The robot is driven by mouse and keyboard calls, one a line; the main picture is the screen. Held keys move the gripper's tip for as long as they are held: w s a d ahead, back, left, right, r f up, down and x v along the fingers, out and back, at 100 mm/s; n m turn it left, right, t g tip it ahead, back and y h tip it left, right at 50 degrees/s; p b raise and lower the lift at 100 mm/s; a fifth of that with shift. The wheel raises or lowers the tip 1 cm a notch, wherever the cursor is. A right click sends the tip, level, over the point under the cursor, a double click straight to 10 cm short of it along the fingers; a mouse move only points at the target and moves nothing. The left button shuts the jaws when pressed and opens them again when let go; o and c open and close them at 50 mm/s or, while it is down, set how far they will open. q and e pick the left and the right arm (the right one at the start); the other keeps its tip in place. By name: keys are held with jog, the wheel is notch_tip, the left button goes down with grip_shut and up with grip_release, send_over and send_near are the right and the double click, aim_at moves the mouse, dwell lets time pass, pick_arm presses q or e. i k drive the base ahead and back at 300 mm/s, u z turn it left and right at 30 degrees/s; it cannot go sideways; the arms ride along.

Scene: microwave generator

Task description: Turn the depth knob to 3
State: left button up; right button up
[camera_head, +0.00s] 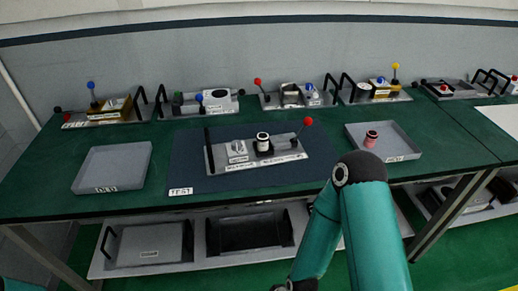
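A grey microwave generator unit (220,158) sits on the dark blue mat (300,178) in the middle of the green table. It has a small light-coloured knob (237,148) at its left part, a black cylinder with a white top (262,141) near its middle, and a red-ball lever (307,121) at its right. The labels are too small to read, so I cannot tell which part is the depth knob or its setting. My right arm rises at the lower right, apart from the unit in the picture. Neither gripper shows.
A grey tray (113,150) is at the left and another tray (402,152) at the right holds a reddish cylinder (371,138). Several other lever units stand along the table's back.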

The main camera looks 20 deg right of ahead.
aim_at(235, 145)
jog(key=u, duration=1)
jog(key=k, duration=1.55)
jog(key=z, duration=0.5)
jog(key=i, duration=1)
jog(key=u, duration=0.1)
